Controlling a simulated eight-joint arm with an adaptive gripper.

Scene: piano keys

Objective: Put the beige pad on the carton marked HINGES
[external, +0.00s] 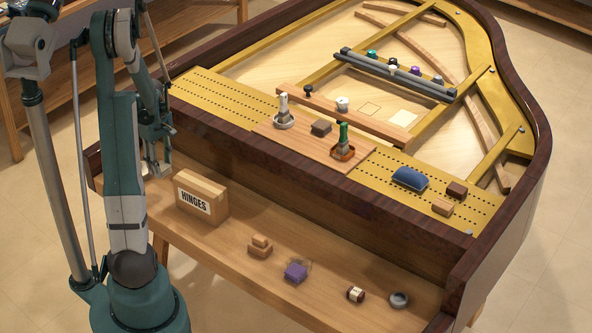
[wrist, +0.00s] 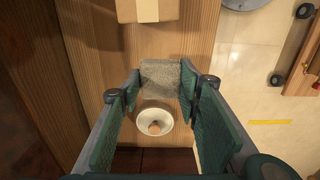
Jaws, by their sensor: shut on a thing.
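The beige pad (wrist: 161,78) is a speckled, grey-beige block held between the fingertips of my gripper (wrist: 161,76). In the external view my gripper (external: 156,164) hangs at the left end of the wooden shelf, and the pad is hard to make out there. The carton marked HINGES (external: 201,197) is a closed brown box with a white label, standing on the shelf just right of my gripper. It also shows in the wrist view (wrist: 125,10) at the top edge, apart from the pad. Its top looks bare in the external view.
A white dish (wrist: 143,117) with a small brown thing in it lies near my fingers. Along the shelf (external: 220,240) are wooden blocks (external: 260,247), a purple block (external: 296,272), a small roll (external: 355,294) and a grey ring (external: 399,299). The dark piano wall rises behind.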

